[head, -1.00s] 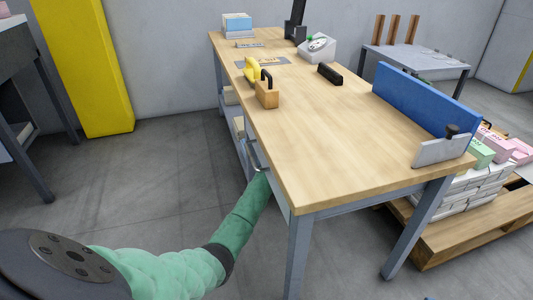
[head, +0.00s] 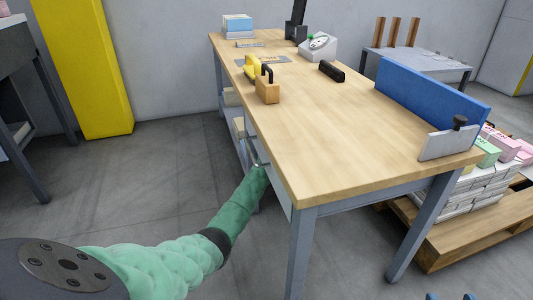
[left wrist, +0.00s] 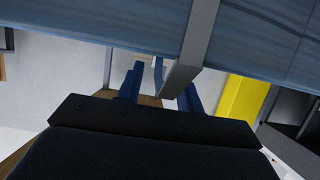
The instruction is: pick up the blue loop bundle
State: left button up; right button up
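A bundle with blue faces and a pale layer (head: 238,25) stands at the far left corner of the wooden table in the head view; no loop can be made out on it at this size. My left arm reaches from the lower left to the table's left edge, and its gripper is hidden there. In the left wrist view my left gripper (left wrist: 160,86) shows two blue fingers apart, with a grey bar close by. Only the blue tips of my right gripper (head: 450,297) show at the bottom edge of the head view, apart and far from the bundle.
The wooden table (head: 340,130) holds a yellow tool (head: 251,70), a wooden block with a black handle (head: 267,90), a black bar (head: 331,71), a white device (head: 318,47) and a blue panel (head: 430,95). A pallet (head: 465,235) with stacked bundles stands at right.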

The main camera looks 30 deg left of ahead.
pick_arm(q)
grip_shut()
dwell(1.4)
jog(key=shift+w+r, duration=0.1)
jog(key=shift+r, duration=0.05)
